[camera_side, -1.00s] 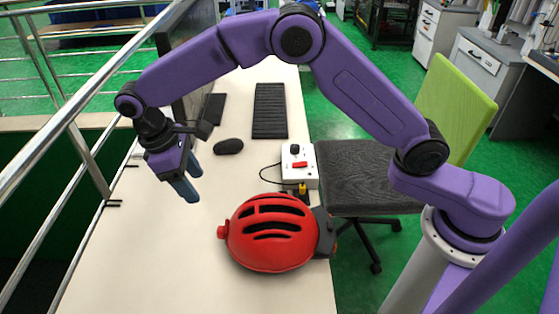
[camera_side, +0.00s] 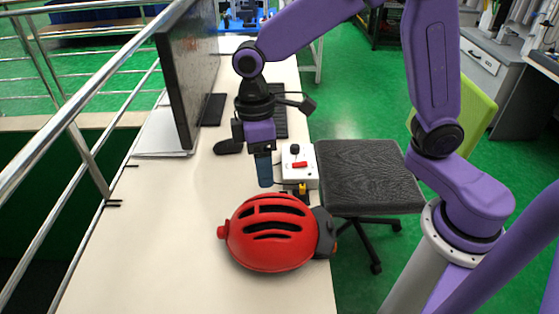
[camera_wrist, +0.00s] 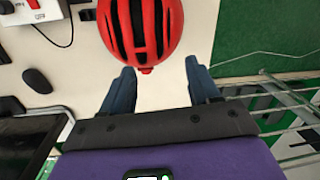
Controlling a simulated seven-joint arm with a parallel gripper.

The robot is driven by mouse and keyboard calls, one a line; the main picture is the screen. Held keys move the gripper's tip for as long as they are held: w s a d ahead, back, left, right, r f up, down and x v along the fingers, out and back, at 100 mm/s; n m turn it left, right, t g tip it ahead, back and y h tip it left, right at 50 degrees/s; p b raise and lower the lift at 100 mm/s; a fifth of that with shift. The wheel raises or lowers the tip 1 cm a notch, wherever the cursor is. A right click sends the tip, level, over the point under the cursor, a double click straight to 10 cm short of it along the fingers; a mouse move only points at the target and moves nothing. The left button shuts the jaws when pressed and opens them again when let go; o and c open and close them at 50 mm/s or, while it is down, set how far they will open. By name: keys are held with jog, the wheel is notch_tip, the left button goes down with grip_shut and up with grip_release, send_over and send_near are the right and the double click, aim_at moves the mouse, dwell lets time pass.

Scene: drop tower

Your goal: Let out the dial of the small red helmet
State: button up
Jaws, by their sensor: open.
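The red helmet (camera_side: 270,240) sits near the desk's right edge, its slotted shell facing up. A small round red knob (camera_side: 222,232), seemingly the dial, sticks out of its left end. In the wrist view the helmet (camera_wrist: 140,28) is at the top, with the knob (camera_wrist: 146,71) at its lower rim. My gripper (camera_side: 264,184) hangs fingers down above the desk, on the far side of the helmet and apart from it. In the wrist view its two blue fingers (camera_wrist: 159,70) are spread and empty, and the knob appears between them in the picture.
A white box (camera_side: 300,176) with a red switch and a black knob stands behind the helmet. A dark block (camera_side: 325,236) adjoins the helmet's right end. A mouse (camera_side: 228,147) and a monitor (camera_side: 187,80) are farther back. The desk left of the helmet is clear.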

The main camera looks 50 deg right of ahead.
jog(key=shift+s+d+r, duration=0.1)
jog(key=shift+s+d, duration=1)
jog(key=shift+s, duration=0.1)
